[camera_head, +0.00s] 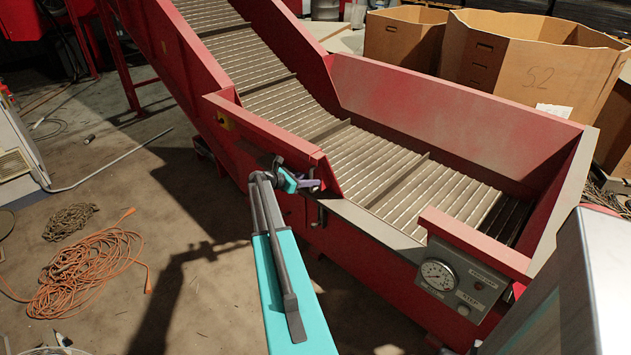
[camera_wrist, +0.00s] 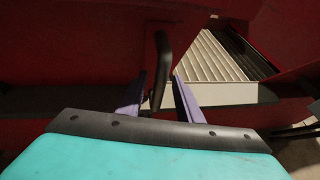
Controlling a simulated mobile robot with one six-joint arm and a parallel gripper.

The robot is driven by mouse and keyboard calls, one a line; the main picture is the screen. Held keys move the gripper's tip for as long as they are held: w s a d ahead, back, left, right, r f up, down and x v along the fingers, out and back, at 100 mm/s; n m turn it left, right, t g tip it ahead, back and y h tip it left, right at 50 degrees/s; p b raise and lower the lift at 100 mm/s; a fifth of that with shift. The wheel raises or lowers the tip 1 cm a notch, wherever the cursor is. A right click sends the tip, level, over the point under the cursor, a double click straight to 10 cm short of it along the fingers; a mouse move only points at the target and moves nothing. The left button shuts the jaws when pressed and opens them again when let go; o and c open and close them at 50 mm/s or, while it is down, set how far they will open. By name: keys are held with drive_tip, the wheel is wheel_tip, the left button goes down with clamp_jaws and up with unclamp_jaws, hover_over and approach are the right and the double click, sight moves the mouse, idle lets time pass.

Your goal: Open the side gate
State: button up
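The side gate appears to be the red panel (camera_head: 270,135) on the near side of the conveyor hopper. To its right, the side wall has a gap through which the slatted belt shows. In the wrist view the red panel (camera_wrist: 105,35) fills the upper left, with a dark upright handle (camera_wrist: 163,60) near its right end. My gripper (camera_head: 312,184) is at the panel's right end. In the wrist view its two purple fingers (camera_wrist: 160,78) are apart, with the handle between them. A firm grip on the handle does not show.
The slatted belt (camera_head: 400,175) runs up to the back left. A control box with a gauge (camera_head: 455,280) stands right of the gap. Orange cable (camera_head: 90,265) and a darker coil (camera_head: 70,221) lie on the floor at left. Cardboard boxes (camera_head: 530,65) stand behind the hopper.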

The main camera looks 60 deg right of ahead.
drive_tip(key=v, duration=0.9)
drive_tip(key=shift+a+b, duration=0.15)
drive_tip(key=shift+b, duration=0.15)
drive_tip(key=shift+r, duration=0.1)
